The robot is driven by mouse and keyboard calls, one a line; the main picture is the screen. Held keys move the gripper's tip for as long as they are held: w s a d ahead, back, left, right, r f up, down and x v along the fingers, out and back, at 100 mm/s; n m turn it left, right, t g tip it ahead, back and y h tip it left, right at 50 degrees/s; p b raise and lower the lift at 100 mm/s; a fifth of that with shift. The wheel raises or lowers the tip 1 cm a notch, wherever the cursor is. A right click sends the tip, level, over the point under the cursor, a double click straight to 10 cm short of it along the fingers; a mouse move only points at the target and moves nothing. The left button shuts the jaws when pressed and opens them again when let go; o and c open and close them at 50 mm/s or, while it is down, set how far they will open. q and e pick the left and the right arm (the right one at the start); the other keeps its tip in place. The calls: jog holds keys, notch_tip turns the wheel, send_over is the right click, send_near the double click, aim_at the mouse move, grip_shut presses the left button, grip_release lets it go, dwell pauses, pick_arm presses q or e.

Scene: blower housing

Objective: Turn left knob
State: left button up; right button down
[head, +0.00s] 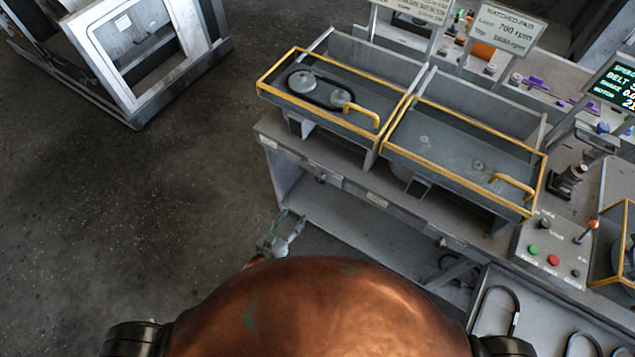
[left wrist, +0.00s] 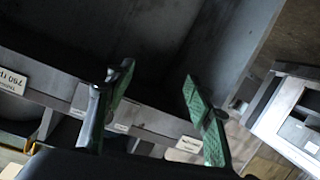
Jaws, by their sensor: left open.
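A small grey knob-like part (head: 321,178) shows on the front of the bench (head: 345,192) below the left tray. A similar small part (head: 441,242) sits further right on the front. Which knob the task means is not certain. My left gripper (head: 292,218) is low in front of the bench's left part, below and left of the left part, and apart from it. In the left wrist view its two green fingers (left wrist: 155,95) are spread with nothing between them. No knob can be made out clearly there. My right gripper is not in view.
Two yellow-rimmed trays stand on the bench; the left one (head: 262,85) holds pulleys and a belt. A control box (head: 545,255) with coloured buttons is at the right. A white-framed cabinet (head: 100,40) stands at the upper left. The floor between is clear.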

aim_at(319, 181)
pick_arm(q)
jog(key=w+d+r+t+h, duration=0.1)
jog(key=d+r, duration=0.2)
jog(key=r, duration=0.3)
jog(key=w+d+r+t+h, duration=0.1)
jog(key=d+r+h, duration=0.15)
jog(key=r, duration=0.45)
jog(key=shift+m+y, duration=0.3)
jog(key=shift+y, duration=0.15)
jog(key=x, duration=0.6)
jog(key=shift+f+b, duration=0.1)
jog(key=shift+b, duration=0.25)
jog(key=shift+x, duration=0.8)
jog(key=shift+c, duration=0.3)
jog(key=c, duration=1.1)
